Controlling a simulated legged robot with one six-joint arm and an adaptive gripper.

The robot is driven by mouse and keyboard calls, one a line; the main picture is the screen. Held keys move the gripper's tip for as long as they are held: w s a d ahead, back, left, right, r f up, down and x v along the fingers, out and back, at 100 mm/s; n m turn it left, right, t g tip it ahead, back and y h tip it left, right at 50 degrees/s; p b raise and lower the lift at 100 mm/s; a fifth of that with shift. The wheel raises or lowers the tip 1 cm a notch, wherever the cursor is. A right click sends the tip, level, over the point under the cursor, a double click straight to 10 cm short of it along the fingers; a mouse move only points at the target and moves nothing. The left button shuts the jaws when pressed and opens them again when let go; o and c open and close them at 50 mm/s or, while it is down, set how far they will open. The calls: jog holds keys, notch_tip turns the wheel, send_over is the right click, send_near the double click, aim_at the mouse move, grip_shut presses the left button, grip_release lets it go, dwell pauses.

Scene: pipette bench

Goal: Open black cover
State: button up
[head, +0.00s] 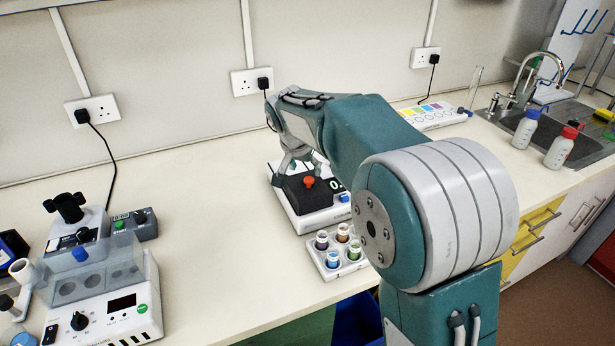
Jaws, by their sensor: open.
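The black cover (301,201) sits on a white device (313,222) near the middle of the bench. It has a red-orange knob (309,182) on top. The cover looks seated on the device. My gripper (297,163) is open and points down over the back of the cover, close to the knob. I cannot tell whether its fingers touch the cover.
A small rack of capped vials (338,252) stands just in front of the device. A white machine with a dial (104,300) is at the left. Bottles (561,148) stand by the sink (535,125) at the right. The bench between the left machine and the device is clear.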

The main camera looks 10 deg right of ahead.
aim_at(308, 179)
jog(key=shift+x, duration=2.3)
